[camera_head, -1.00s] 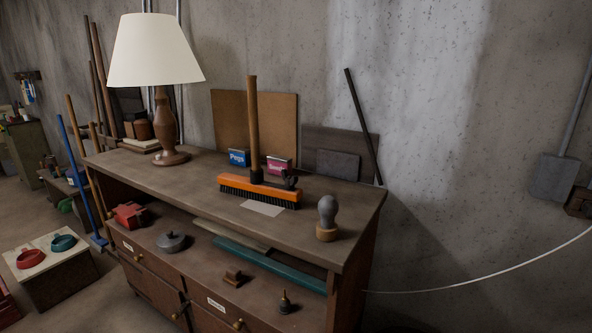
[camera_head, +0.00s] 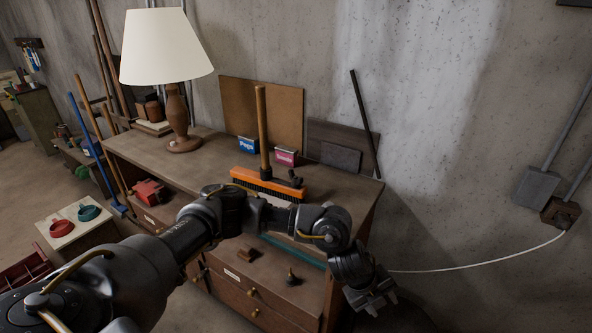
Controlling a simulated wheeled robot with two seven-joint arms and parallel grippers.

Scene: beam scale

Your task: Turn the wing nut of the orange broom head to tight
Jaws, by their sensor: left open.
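The orange broom head (camera_head: 246,178) lies on the cabinet top with dark bristles down and its wooden handle (camera_head: 262,118) standing up. A small dark piece, seemingly the wing nut (camera_head: 295,178), sits at the right of the broom head, by the handle base; its exact angle is too small to tell. My left arm crosses the lower picture from the left, in front of the cabinet. My left gripper (camera_head: 380,298) is open and empty, low at the right of the cabinet, well apart from the broom. My right gripper is not in view.
On the cabinet top (camera_head: 222,160) stand a lamp (camera_head: 176,110), a Pegs box (camera_head: 247,145) and a pink box (camera_head: 285,156). Boards lean on the wall behind. A dark rod (camera_head: 364,120) leans at right. My arm hides part of the cabinet's front edge and shelf.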

